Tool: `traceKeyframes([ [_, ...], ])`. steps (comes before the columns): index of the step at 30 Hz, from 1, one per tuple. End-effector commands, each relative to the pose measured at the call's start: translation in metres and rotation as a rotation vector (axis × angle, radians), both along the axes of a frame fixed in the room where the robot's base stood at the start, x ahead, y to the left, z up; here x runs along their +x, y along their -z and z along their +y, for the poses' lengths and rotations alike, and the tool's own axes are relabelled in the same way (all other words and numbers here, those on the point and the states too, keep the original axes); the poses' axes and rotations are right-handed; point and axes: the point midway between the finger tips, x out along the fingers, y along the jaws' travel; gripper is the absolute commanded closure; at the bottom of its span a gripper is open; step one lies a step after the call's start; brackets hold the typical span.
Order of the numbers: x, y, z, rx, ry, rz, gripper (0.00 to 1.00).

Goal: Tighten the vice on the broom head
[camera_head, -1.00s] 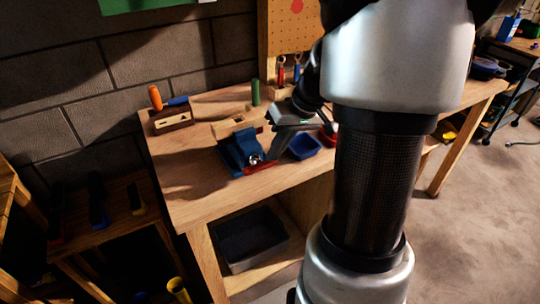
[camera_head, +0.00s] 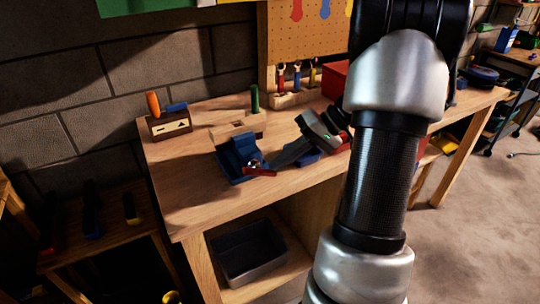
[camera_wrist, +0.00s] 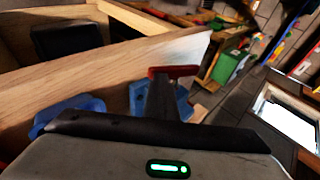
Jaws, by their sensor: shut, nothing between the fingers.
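The blue vice (camera_head: 240,150) sits near the bench's front edge. Its red bar (camera_head: 260,172) lies roughly level at the front; a red bar also shows in the wrist view (camera_wrist: 173,71). A pale wooden block with a dark hole (camera_head: 237,124), likely the broom head, is at the vice's back; whether the jaws touch it I cannot tell. My gripper (camera_head: 272,164) is shut and empty, reaching from the right to beside the red bar. In the wrist view its dark fingers (camera_wrist: 163,97) point at the bar; contact is unclear. Blue parts (camera_wrist: 65,112) show near the fingers.
A blue tray (camera_head: 306,158) is partly hidden behind my gripper. A wooden block with an orange handle (camera_head: 170,125) and a green cylinder (camera_head: 255,98) stand farther back. A grey bin (camera_head: 248,252) is on the lower shelf. The bench's left front is clear.

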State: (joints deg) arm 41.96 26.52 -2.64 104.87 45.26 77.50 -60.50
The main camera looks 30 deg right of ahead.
Motion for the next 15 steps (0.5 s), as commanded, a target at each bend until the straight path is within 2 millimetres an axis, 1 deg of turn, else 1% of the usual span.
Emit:
traceKeyframes([
  [1,-0.0040,0.0087,0.0030,0.020,-0.009,0.017,1.00],
  [15,-0.0033,0.0143,0.0023,0.124,-0.010,0.020,1.00],
])
